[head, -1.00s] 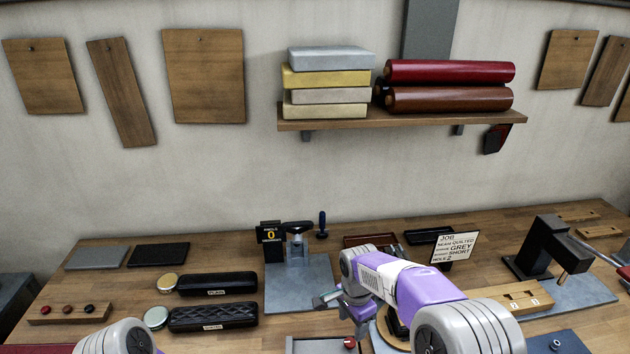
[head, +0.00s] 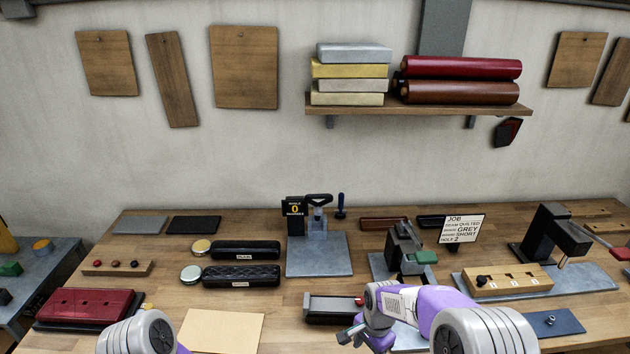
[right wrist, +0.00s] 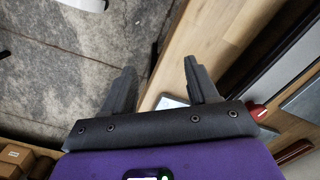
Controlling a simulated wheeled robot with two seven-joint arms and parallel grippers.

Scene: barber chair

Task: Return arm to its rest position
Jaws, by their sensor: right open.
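My right arm (head: 415,300), purple and white, reaches in from the bottom right of the head view. Its gripper (head: 353,335) is low, near the front edge of the bench, beside the dark tray with a red knob (head: 335,308). In the right wrist view the two dark fingers of the right gripper (right wrist: 160,88) stand apart with nothing between them. They are over the bench's front edge (right wrist: 175,65) and the grey floor. Only a link of my left arm (head: 140,335) shows at the bottom left; the left gripper is not in view.
The wooden bench (head: 290,285) carries a red pad (head: 85,305), black padded rolls (head: 240,275), a grey plate with a press (head: 318,255), a vise-like tool (head: 405,250), a job card (head: 462,229) and a wooden hole block (head: 507,280). A beige sheet (head: 222,330) lies at the front.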

